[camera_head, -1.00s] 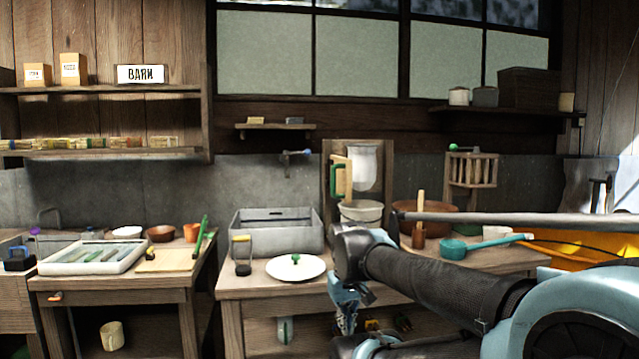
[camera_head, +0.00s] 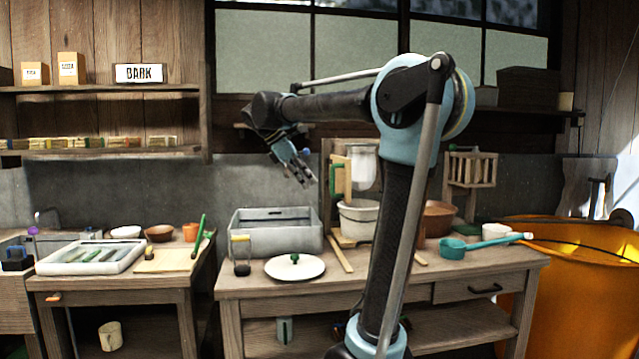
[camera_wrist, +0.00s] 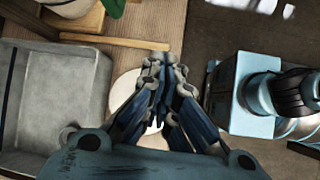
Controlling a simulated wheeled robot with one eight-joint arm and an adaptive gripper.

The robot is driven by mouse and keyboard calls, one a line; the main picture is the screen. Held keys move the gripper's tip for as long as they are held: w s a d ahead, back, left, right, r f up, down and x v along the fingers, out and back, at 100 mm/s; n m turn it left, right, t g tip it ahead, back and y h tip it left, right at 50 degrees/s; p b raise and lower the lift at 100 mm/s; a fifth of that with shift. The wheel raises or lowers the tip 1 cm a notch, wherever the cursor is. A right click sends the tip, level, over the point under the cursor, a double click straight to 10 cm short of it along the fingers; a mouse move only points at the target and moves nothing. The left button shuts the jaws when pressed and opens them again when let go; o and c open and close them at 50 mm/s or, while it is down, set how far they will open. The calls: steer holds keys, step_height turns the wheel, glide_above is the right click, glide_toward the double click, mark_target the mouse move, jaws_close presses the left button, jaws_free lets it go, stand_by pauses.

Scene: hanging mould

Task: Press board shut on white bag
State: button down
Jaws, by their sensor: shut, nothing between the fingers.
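The wooden board (camera_head: 341,178) stands swung out on the wooden stand at the middle of the bench, with a green handle (camera_head: 333,180) on its left edge. The white bag (camera_head: 363,172) hangs just right of the board, over a pale bucket (camera_head: 358,219); the two look apart. My gripper (camera_head: 303,178) is shut and empty, up in the air left of the board, with its fingers pointing down and right. In the wrist view my shut fingers (camera_wrist: 166,68) show above the bench. A green piece (camera_wrist: 113,7), perhaps the handle, is cut off at the top edge there.
A grey basin (camera_head: 240,238) stands left of the stand, below my gripper; it fills the left of the wrist view (camera_wrist: 62,105). A white lid (camera_head: 280,267) with a green knob lies in front. A teal ladle (camera_head: 480,243) and an orange tub (camera_head: 580,250) are at the right.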

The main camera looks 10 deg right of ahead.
mark_target(333, 177)
steer(key=w+a+r+n+h, duration=0.1)
steer(key=w+a+r+n, duration=0.2)
steer(key=w+a+r, duration=0.25)
steer(key=w+d+f, duration=0.2)
steer(key=d+f, duration=0.4)
steer(key=d, duration=0.5)
steer(key=shift+f+t+h, duration=0.3)
steer(key=shift+f, duration=0.05)
steer(key=shift+s, duration=0.1)
